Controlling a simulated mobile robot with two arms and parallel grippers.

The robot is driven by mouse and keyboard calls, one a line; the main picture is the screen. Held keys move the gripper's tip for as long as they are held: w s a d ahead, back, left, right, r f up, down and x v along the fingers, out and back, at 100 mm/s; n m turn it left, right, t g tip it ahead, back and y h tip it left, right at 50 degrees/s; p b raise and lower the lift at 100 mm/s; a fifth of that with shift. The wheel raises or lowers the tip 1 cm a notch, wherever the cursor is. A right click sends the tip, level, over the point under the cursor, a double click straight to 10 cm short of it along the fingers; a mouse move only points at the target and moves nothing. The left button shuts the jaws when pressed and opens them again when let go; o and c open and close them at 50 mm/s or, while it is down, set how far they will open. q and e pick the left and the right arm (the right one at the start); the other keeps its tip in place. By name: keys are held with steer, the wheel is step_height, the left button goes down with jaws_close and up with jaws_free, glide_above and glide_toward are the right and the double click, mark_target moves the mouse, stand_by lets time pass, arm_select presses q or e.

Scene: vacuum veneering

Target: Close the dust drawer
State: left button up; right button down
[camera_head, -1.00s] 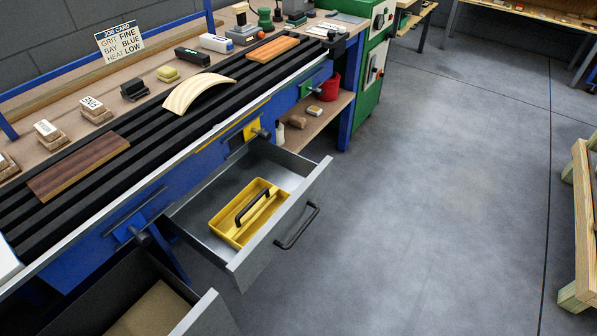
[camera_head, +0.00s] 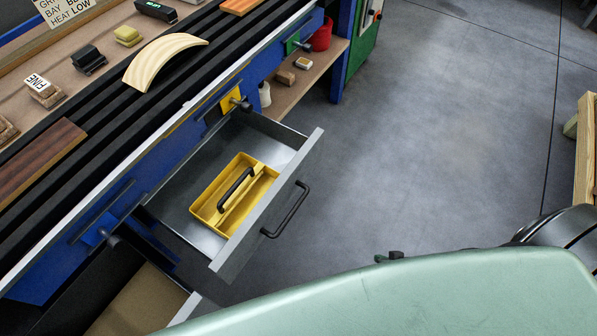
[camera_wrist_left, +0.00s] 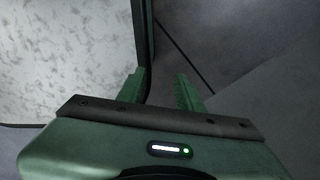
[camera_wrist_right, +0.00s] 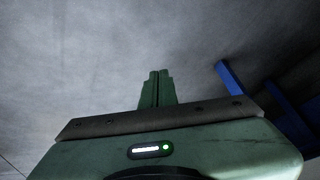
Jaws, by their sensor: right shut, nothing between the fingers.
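Two grey drawers stand open under the bench; the frames do not label either as the dust drawer. The upper drawer (camera_head: 268,205) has a black handle (camera_head: 287,212) and holds a yellow tote (camera_head: 216,210). The lower drawer (camera_head: 186,309) at bottom left shows a brown floor and is partly hidden by my green arm. My left gripper (camera_wrist_left: 160,90) is open, with a dark upright bar showing between or just beyond its fingers; I cannot tell which. My right gripper (camera_wrist_right: 156,76) is shut and empty over grey floor.
The bench rail (camera_head: 150,185) runs diagonally, with blue (camera_head: 97,232) and yellow (camera_head: 232,98) knob plates below it. A curved wooden piece (camera_head: 160,60) lies on top. A red bucket (camera_head: 321,35) stands on the lower shelf.

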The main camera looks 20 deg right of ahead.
steer(key=w+r+m+t+y, duration=0.1)
steer(key=w+r+m+t, duration=0.1)
steer(key=w+r, duration=0.55)
steer(key=w+a+r+m+t+y+p, duration=0.1)
steer(key=w+a+r+m+y, duration=0.15)
steer(key=r, duration=0.65)
steer(key=w+a+r+m+t+y+p, duration=0.15)
steer(key=a+r, duration=0.25)
steer(key=r, duration=0.5)
steer(key=y, duration=0.2)
glide_toward(290, 179)
steer(key=shift+m+g, duration=0.4)
steer(key=shift+g, duration=0.15)
steer(key=shift+w+r+x, duration=0.1)
steer(key=shift+r+x, duration=0.05)
steer(key=shift+x, duration=0.85)
steer(key=shift+w+r+x, duration=0.1)
steer(key=shift+x, duration=0.95)
steer(key=shift+w+r+x, duration=0.1)
steer(key=shift+r+x, duration=0.05)
steer(key=shift+x, duration=0.85)
